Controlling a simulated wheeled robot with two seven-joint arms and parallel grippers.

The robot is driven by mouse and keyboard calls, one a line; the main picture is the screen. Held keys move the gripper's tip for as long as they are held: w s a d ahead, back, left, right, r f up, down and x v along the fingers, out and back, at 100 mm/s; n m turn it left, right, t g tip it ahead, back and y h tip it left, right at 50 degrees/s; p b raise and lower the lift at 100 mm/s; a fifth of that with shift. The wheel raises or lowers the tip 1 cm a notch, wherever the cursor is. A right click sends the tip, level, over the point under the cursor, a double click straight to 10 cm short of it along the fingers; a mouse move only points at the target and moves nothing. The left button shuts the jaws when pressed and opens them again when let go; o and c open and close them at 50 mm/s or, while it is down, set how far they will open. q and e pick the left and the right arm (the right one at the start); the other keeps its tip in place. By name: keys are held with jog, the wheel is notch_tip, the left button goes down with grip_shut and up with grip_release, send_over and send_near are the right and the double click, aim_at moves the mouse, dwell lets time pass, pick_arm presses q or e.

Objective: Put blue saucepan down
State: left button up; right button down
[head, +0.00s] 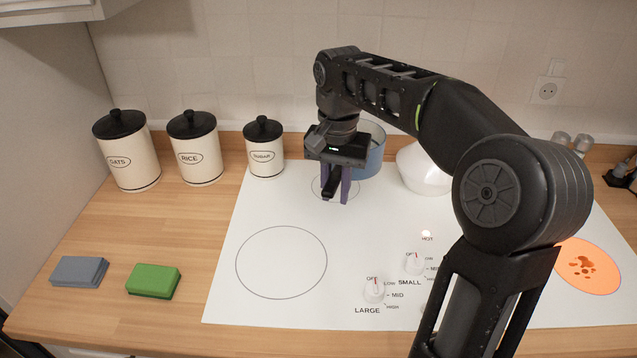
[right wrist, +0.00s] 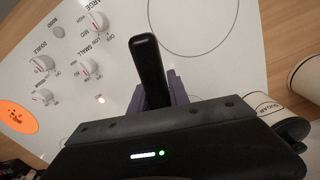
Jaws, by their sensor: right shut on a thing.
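The blue saucepan (head: 373,160) is at the back of the white cooktop (head: 240,290), partly hidden behind my right gripper (head: 337,190). My right gripper is shut on its black handle (head: 331,184), which points toward the front. The handle also shows in the right wrist view (right wrist: 148,65), between the purple fingers (right wrist: 160,95); the pan body is hidden there. The small burner ring (head: 318,192) shows around and below the fingers. I cannot tell whether the pan's base touches the cooktop. My left gripper is not in view.
The large burner ring (head: 281,262) is empty. An orange stained burner area (head: 588,266) is at right. A white bowl-like thing (head: 424,170) stands just right of the pan. Canisters (head: 264,148) line the back left; grey (head: 79,271) and green (head: 153,281) sponges lie front left.

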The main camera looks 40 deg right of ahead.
pick_arm(q)
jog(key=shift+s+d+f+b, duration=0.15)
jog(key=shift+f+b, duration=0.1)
jog(key=shift+b, duration=0.1)
pick_arm(e)
jog(key=shift+n, duration=0.5)
jog(key=f, duration=0.6)
jog(key=shift+s+d, duration=0.2)
jog(key=shift+d, duration=0.05)
jog(key=shift+f, duration=1.95)
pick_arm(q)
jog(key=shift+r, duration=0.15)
